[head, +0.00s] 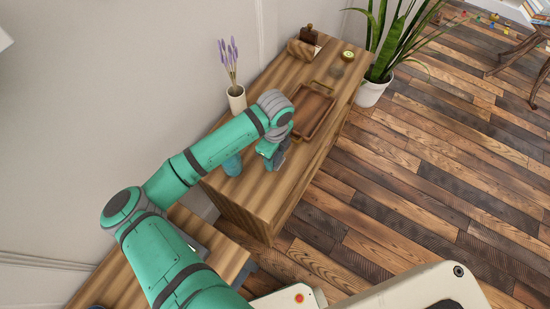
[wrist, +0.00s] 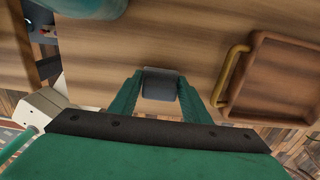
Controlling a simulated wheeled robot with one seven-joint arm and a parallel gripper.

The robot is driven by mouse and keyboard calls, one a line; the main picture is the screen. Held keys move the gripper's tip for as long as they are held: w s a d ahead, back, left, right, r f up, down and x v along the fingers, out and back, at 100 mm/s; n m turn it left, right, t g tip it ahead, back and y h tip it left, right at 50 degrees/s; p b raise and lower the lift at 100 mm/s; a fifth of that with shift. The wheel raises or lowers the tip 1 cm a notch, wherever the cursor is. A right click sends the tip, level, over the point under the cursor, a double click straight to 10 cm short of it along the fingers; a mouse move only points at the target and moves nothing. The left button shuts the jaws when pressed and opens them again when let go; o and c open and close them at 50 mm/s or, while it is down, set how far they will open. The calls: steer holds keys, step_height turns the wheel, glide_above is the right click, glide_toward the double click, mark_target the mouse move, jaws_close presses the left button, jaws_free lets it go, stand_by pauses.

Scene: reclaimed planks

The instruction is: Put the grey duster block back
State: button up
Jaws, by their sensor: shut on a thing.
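The grey duster block (wrist: 159,86) is between the green fingers of my gripper (wrist: 160,98) in the wrist view, and the fingers are shut on it. In the head view my gripper (head: 271,153) is over the near part of the wooden cabinet top (head: 228,196), with a bit of the grey block (head: 281,154) showing beside it. I cannot tell whether the block touches the wood.
A brown tray (head: 328,119) with brass handles lies just beyond my gripper; it also shows in the wrist view (wrist: 258,82). A teal object (head: 232,165) stands left of the gripper. A lavender vase (head: 237,99) stands by the wall. A potted plant (head: 371,92) is beyond.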

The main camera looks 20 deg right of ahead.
mark_target(275, 162)
steer(key=shift+f, duration=0.7)
steer(key=shift+f, duration=0.4)
steer(key=shift+s+f, duration=0.15)
steer(key=shift+f, duration=0.2)
steer(key=o, duration=1)
step_height(275, 162, up, 14)
steer(key=shift+f, duration=0.25)
